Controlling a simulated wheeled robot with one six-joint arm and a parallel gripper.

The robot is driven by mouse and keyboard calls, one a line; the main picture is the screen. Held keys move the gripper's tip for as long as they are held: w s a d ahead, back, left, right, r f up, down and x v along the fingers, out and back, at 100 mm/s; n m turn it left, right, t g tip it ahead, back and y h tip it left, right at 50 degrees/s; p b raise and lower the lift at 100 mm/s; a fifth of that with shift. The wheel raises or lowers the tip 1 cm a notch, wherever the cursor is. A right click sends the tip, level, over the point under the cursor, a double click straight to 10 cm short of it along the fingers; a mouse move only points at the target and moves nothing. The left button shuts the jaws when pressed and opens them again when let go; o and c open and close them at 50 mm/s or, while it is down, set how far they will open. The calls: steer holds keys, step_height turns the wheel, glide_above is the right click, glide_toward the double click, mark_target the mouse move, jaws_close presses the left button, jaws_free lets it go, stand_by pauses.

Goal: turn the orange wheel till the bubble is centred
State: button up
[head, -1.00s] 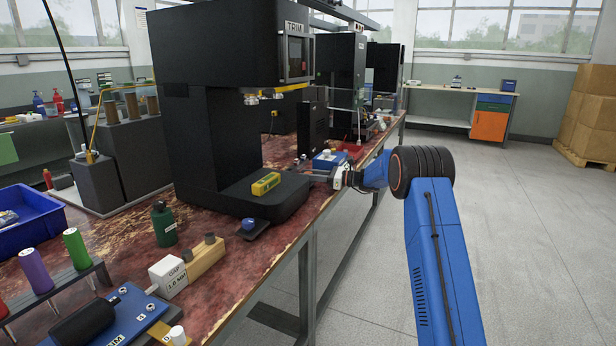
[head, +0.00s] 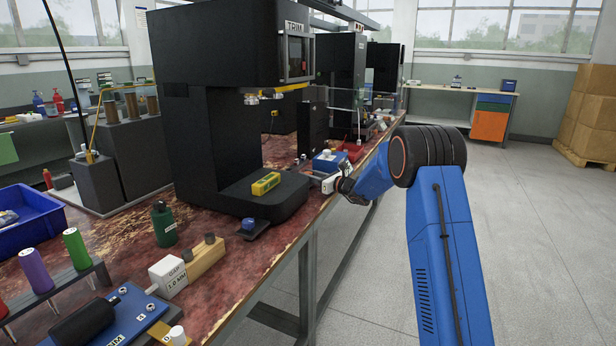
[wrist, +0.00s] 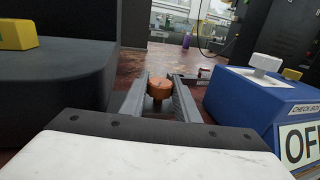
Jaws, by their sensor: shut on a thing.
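The orange wheel (wrist: 160,86) sits low beside the black machine base, between the two grey fingers of my gripper (wrist: 159,92) in the wrist view. My gripper is shut on the wheel. In the head view my gripper's white body (head: 329,185) is at the table edge, right of the machine base, and the wheel is not visible there. A yellow block like a spirit level (head: 265,183) lies on the black base (head: 262,203); its yellow end also shows in the wrist view (wrist: 17,34). The bubble is too small to make out.
The blue check box (wrist: 262,98) with a white top knob stands close right of my gripper. The black TRIM machine (head: 215,100) rises at the left. A red tray (head: 352,151) lies farther along the bench.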

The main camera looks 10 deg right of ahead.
steer(key=shift+m+t+h, duration=0.7)
steer(key=shift+h, duration=0.2)
steer(key=o, duration=1)
steer(key=shift+s+d, duration=0.1)
steer(key=v, duration=1.7)
steer(key=shift+d, duration=0.15)
